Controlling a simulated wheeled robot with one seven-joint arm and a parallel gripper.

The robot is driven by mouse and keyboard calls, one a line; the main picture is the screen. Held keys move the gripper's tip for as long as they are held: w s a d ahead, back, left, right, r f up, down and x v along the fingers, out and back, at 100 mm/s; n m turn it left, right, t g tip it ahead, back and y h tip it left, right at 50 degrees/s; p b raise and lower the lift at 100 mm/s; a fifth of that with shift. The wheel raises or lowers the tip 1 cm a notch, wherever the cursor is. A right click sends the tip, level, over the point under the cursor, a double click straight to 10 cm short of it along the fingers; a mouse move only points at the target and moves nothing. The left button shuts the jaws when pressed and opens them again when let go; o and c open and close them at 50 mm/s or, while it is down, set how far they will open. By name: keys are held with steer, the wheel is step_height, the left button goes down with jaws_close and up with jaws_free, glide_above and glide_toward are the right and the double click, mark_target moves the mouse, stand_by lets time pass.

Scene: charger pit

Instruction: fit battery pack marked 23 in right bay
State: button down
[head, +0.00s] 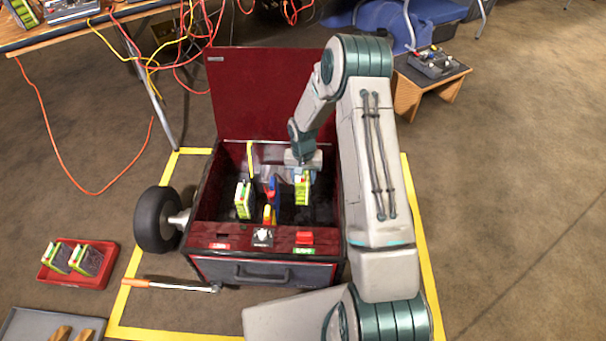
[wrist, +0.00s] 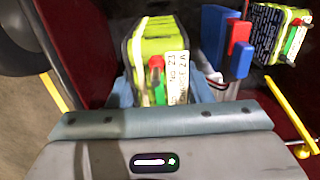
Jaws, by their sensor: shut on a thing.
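My gripper (head: 303,164) reaches down into the right side of the open dark red box. It is shut on a yellow-green battery pack (head: 302,189). In the wrist view the same pack (wrist: 160,45) sits between the two blue-grey fingers, its white label reading No 23, with a red and green part beside the label. The pack is upright or nearly so, over the right part of the box. Its lower end is hidden, so I cannot tell if it is seated. Another green pack (head: 243,198) stands in the left part of the box.
Blue, red and yellow parts (head: 270,203) stand between the two packs. A yellow rod (head: 250,158) rises behind the left pack. The raised lid (head: 270,85) stands at the back. A red tray (head: 75,284) with two packs lies on the floor at left.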

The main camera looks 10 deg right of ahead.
steer(key=shift+f+b, duration=2.75)
steer(key=shift+f, duration=1.6)
steer(key=shift+f+b, duration=0.95)
steer(key=shift+f, duration=0.45)
steer(key=c, duration=0.6)
jaws_free()
steer(key=shift+c, duration=0.2)
steer(key=shift+s+f, duration=0.1)
steer(key=r+p, duration=0.2)
steer(key=r, duration=0.2)
steer(key=r+p, duration=0.1)
steer(key=r, duration=0.4)
steer(key=r+p, duration=0.2)
steer(key=r, duration=0.3)
steer(key=shift+w+p, duration=0.25)
steer(key=shift+p, duration=0.05)
